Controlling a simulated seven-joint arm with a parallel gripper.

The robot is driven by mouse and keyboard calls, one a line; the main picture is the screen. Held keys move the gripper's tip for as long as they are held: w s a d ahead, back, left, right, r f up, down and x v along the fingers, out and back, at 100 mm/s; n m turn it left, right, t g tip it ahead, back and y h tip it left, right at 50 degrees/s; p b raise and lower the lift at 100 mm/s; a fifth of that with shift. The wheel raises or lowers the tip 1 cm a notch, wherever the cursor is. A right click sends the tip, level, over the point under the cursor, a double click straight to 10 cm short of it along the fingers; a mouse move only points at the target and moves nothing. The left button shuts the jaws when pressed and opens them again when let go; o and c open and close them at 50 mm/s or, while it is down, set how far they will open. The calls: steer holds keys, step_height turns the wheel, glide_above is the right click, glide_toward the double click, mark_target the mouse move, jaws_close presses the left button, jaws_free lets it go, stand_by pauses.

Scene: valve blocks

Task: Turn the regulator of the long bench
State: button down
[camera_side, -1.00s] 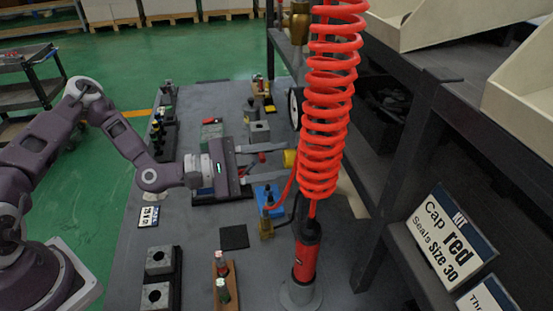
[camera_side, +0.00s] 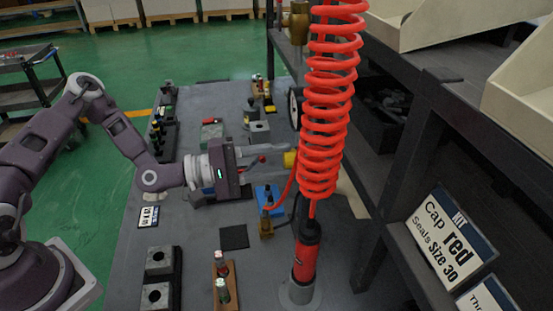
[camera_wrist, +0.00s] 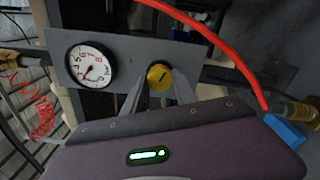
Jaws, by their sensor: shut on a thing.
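The regulator knob is yellow and round with a dark slot line; it shows in the wrist view (camera_wrist: 159,76) on a grey panel (camera_wrist: 120,52). In the side view its yellow edge (camera_side: 290,159) shows just left of the red coiled hose, which hides the rest. My gripper (camera_side: 282,163) is shut on the knob, one finger on either side, also in the wrist view (camera_wrist: 160,85). A white dial gauge (camera_wrist: 90,66) sits on the same panel, left of the knob in the wrist view. Its dark needle points toward the lower left.
The red coiled hose (camera_side: 328,100) hangs close in front of the knob. A red air tool (camera_side: 305,262) stands below it. Valve blocks (camera_side: 160,260) and a blue block (camera_side: 268,195) are on the grey bench. Dark shelving (camera_side: 400,190) stands at the right.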

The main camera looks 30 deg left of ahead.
steer(key=m, duration=0.4)
steer(key=shift+m, duration=2.1)
steer(key=c, duration=1)
jaws_free()
steer(key=v, duration=0.7)
